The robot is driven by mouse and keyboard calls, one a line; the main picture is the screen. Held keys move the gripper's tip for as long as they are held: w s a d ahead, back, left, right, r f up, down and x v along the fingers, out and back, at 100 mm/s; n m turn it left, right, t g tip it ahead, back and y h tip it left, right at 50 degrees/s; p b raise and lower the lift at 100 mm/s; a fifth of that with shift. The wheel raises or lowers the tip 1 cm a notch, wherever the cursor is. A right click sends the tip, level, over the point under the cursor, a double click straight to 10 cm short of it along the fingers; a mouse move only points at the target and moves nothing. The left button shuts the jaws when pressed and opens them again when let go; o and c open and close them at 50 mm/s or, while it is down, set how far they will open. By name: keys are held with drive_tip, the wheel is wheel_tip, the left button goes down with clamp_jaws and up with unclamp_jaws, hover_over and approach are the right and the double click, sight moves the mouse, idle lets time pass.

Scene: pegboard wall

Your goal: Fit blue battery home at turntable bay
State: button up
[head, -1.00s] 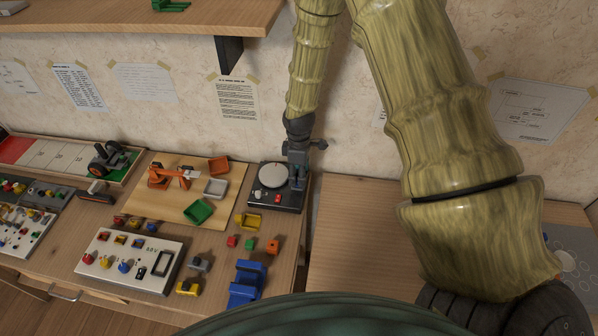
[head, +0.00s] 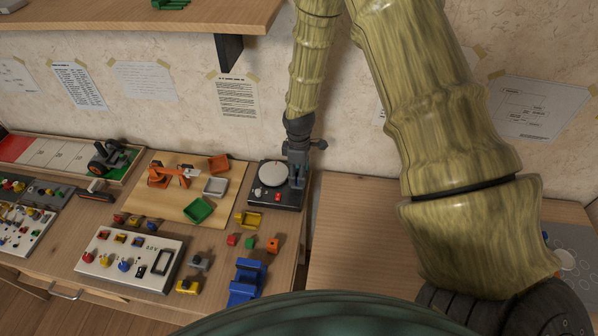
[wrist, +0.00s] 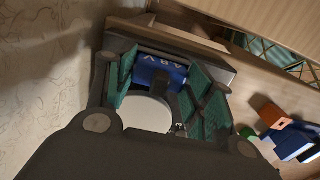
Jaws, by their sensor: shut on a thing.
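The turntable (head: 270,198) is a dark box with a round pale platter (head: 274,173), at the back right of the left table. My gripper (head: 297,182) points down over its right side. In the wrist view my gripper (wrist: 168,92) is shut on a blue battery (wrist: 160,72) with pale lettering, held between green finger pads. The platter (wrist: 146,112) shows just below the battery there. The bay is hidden behind the gripper and battery, so I cannot tell whether the battery is seated in it.
The wall is close behind. The right table (head: 350,240) looks mostly clear.

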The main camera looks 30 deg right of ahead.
drive_tip(key=o, duration=1.6)
drive_tip(key=shift+c, duration=0.2)
drive_tip(key=shift+r+p, duration=2.4)
drive_tip(key=shift+r, duration=1.1)
